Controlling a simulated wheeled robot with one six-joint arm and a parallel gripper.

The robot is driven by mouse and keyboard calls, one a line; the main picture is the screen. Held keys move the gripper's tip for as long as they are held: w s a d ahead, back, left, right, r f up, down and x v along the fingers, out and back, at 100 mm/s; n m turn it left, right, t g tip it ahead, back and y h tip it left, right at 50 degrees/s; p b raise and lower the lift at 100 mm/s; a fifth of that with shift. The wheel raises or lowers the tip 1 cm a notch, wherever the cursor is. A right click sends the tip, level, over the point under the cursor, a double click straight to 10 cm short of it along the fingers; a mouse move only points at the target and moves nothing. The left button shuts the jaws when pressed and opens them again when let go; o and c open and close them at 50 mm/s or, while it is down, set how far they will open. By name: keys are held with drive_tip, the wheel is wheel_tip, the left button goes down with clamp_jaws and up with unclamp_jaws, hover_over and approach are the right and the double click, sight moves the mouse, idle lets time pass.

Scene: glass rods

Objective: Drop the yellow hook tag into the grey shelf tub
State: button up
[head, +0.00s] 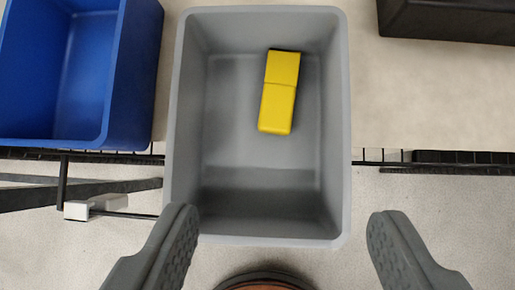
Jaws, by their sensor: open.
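The yellow hook tag (278,92) lies inside the grey shelf tub, on its floor, a little right of the middle and toward the far end. It is tilted slightly, with a seam across it. The grey shelf tub (342,150) is seen from above in the middle of the view, and nothing else shows in it. My gripper (285,228) is open and empty. Its two fingers are spread wide at the tub's near end, the left one overlapping the tub's near left corner in the picture and the right one beyond its right wall.
A blue tub (128,80) stands to the left of the grey one, empty where visible. A black object (450,20) is at the top right. A round brownish object (265,282) is partly cut off at the bottom.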

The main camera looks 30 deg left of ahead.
drive_tip(key=shift+v, duration=1.95)
